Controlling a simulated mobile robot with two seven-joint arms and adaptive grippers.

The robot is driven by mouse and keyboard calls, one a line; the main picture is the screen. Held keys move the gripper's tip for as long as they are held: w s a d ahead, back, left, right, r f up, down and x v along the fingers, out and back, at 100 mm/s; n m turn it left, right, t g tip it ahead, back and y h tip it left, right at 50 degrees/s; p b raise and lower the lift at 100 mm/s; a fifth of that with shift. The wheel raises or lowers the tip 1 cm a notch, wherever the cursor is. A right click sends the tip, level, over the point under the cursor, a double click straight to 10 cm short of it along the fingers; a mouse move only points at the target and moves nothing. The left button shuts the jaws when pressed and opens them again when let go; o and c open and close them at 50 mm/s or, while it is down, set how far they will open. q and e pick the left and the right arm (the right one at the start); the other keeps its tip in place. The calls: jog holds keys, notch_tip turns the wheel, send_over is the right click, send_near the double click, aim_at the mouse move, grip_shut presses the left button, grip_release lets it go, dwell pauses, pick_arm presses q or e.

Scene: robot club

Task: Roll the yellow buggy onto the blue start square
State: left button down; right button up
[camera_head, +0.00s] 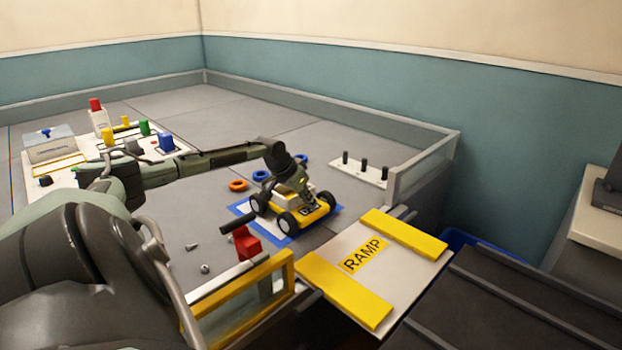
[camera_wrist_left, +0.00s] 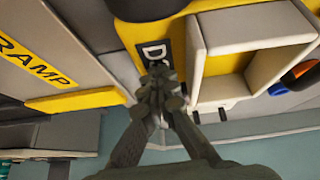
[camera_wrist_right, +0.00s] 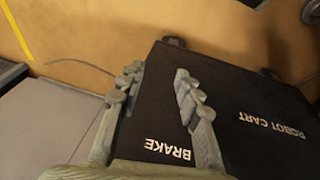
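The yellow buggy (camera_head: 318,216), with dark wheels and a white open box on top, stands upright near the table's right edge. It covers part of the blue start square (camera_head: 272,236); its right end appears to reach past the square's border. My left gripper (camera_head: 302,186) is down at the buggy, partly blending with it. In the left wrist view its fingertips (camera_wrist_left: 158,80) are together beside the white box, in front of the dark label on the yellow body (camera_wrist_left: 132,38); contact is unclear. My right gripper (camera_wrist_right: 157,82) is open and empty above a black cart top.
A ramp (camera_head: 412,262) with yellow side strips joins the table edge beside the buggy. An orange ring (camera_head: 238,185), blue rings and a peg board (camera_head: 365,172) lie behind. The robot cart (camera_wrist_right: 240,120) lies under my right gripper.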

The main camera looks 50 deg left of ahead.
pick_arm(q)
jog(key=shift+s+f, duration=0.15)
jog(key=shift+f, duration=0.15)
jog(key=shift+s+a+f+b, duration=0.15)
jog(key=shift+a+b, duration=0.25)
jog(key=shift+a, duration=0.9)
jog(key=shift+w+d+r+p, duration=0.1)
jog(key=shift+d+r+p, duration=0.2)
jog(key=shift+r, duration=0.35)
jog(key=shift+w+d+r+p, duration=0.15)
jog(key=shift+d+r, duration=0.25)
jog(key=shift+r, duration=0.2)
notch_tip(320, 180, up, 9)
